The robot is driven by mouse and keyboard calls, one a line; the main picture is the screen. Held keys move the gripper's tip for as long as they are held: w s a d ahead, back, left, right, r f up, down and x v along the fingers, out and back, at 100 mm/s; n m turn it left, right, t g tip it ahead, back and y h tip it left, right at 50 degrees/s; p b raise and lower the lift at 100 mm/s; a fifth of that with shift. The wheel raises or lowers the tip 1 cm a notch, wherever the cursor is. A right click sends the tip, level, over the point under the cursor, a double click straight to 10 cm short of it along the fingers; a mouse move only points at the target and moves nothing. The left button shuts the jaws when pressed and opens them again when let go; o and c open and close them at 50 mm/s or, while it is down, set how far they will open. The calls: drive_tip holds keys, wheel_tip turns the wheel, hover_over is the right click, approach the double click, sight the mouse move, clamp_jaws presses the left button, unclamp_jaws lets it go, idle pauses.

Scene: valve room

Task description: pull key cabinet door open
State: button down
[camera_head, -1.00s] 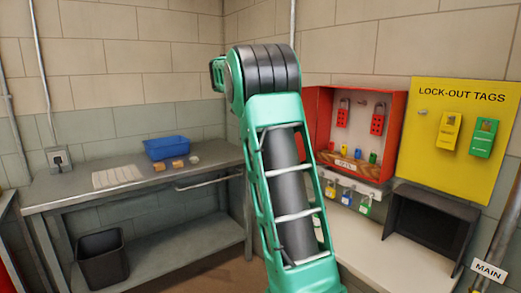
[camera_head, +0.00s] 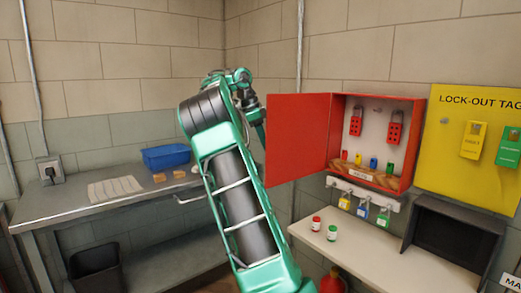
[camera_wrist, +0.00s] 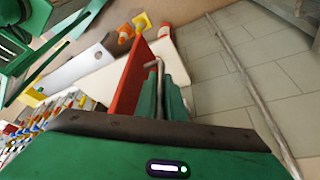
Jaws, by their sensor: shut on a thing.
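The red key cabinet (camera_head: 425,112) hangs on the back wall and stands open. Its red door (camera_head: 298,140) is swung well out to the left. My arm reaches up to the left of the door, and my gripper is largely hidden at the door's left edge in the head view. In the wrist view my gripper's green fingers (camera_wrist: 163,98) are shut on the grey door handle (camera_wrist: 159,68), beside the red door panel (camera_wrist: 128,82). Inside the cabinet hang red lock-out hasps (camera_head: 356,120), with small coloured pieces below.
A yellow lock-out tags board (camera_head: 468,110) is right of the cabinet. Below are hooked padlocks (camera_head: 363,208), a pale bench (camera_head: 345,250) with two small jars, and a dark open box (camera_head: 452,238). A grey table (camera_head: 75,200) with a blue bin (camera_head: 166,156) stands left.

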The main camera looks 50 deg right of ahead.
drive_tip(key=shift+s+d, duration=0.35)
drive_tip(key=shift+w+a, duration=0.1)
drive_tip(key=c, duration=2.1)
unclamp_jaws()
drive_tip(key=shift+w+a, duration=0.1)
drive_tip(key=shift+w, duration=0.1)
drive_tip(key=shift+w+a+r, duration=0.2)
drive_tip(key=shift+w+r, duration=0.05)
drive_tip(key=shift+r, duration=0.25)
drive_tip(key=v, duration=0.9)
drive_tip(key=shift+w+r, duration=0.1)
drive_tip(key=shift+r, duration=0.2)
